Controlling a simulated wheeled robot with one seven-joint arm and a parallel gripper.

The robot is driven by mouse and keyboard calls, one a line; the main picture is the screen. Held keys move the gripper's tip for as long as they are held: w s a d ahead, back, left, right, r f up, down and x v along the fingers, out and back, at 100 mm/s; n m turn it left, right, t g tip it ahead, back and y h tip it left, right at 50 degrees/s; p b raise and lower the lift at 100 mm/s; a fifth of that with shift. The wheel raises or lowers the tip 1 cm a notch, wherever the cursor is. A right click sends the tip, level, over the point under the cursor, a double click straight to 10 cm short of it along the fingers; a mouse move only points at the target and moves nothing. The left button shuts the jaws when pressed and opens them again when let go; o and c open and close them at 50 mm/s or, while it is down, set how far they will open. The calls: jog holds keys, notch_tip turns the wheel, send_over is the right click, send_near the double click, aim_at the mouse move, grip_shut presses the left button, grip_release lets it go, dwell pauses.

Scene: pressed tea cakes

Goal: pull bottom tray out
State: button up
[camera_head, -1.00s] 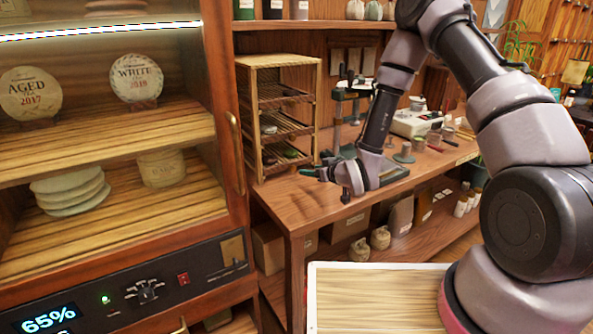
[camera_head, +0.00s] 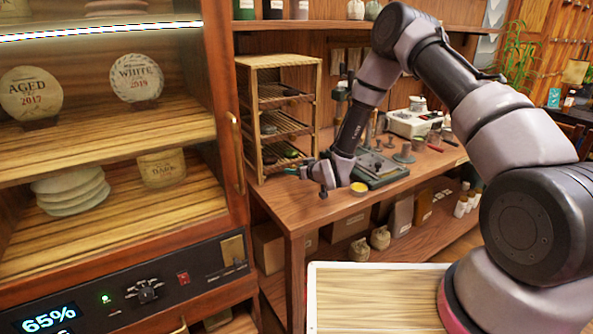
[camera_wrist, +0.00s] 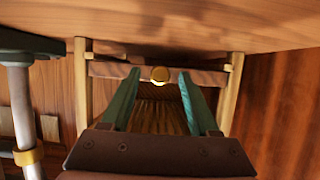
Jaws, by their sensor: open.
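The wooden drying rack (camera_head: 318,95) stands on the workbench with several slatted trays, which hold dark and greenish cakes. Its bottom tray (camera_head: 270,168) is low in the rack, partly behind my gripper (camera_head: 296,171). In the wrist view, which looks upside down, the bottom tray's front bar (camera_wrist: 207,77) spans between the rack's two posts and carries a round brass knob (camera_wrist: 160,74). My gripper (camera_wrist: 159,74) is open, its two green fingers on either side of the knob with gaps showing. I cannot tell whether the fingertips reach past the knob.
The workbench (camera_head: 325,208) has a dark press base (camera_head: 380,172) and small tools right of the rack. A glass-doored cabinet (camera_head: 222,150) stands close at left. In the wrist view, a grey post (camera_wrist: 20,105) is at left.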

grip_shut()
dwell(1.4)
